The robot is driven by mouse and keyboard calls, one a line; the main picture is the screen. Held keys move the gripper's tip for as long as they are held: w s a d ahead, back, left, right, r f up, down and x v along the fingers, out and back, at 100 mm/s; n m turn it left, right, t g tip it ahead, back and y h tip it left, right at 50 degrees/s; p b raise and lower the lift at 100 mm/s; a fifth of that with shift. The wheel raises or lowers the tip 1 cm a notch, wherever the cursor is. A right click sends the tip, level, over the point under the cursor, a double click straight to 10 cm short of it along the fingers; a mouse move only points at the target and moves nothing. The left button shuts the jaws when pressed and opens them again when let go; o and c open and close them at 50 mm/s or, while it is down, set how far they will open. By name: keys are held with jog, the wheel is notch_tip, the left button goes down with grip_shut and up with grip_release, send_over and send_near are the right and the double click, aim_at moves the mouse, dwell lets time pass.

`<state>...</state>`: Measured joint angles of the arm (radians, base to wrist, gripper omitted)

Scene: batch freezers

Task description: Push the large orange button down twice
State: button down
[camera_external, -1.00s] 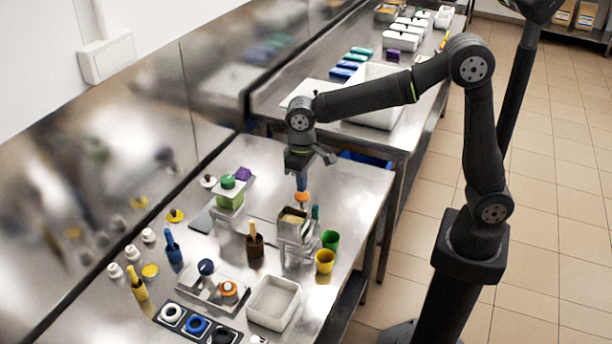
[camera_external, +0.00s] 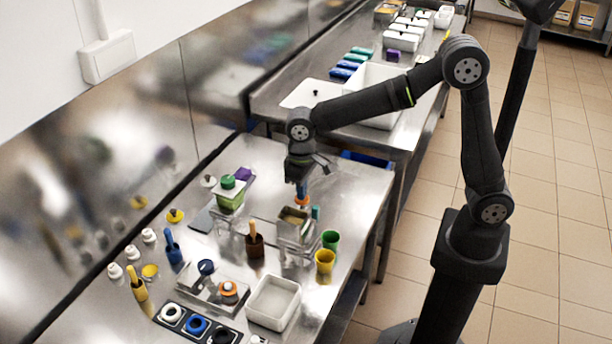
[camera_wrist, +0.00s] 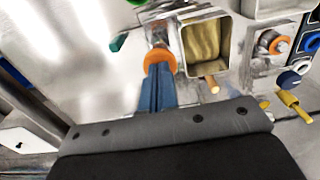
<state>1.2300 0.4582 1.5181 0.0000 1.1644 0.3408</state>
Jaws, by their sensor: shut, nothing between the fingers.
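An orange button (camera_external: 302,201) stands by the rectangular metal cup (camera_external: 293,224) of a small machine. My gripper (camera_external: 302,190) is shut and empty, pointing straight down over this button. In the wrist view the blue fingertips (camera_wrist: 159,68) overlap the orange button (camera_wrist: 158,55) and appear to touch its top, though the exact contact is hard to see. A second orange button (camera_external: 228,288) sits on a lower machine beside a dark blue knob (camera_external: 206,267); it also shows in the wrist view (camera_wrist: 270,42).
A white tray (camera_external: 273,303) lies toward the front. A brown pot (camera_external: 254,244) with a handle stands left of the metal cup. A teal piece (camera_external: 316,212) is beside the button.

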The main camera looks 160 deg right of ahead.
jog(key=shift+f, duration=0.5)
dwell(0.3)
jog(key=shift+r, duration=1.9)
jog(key=shift+r, duration=2.5)
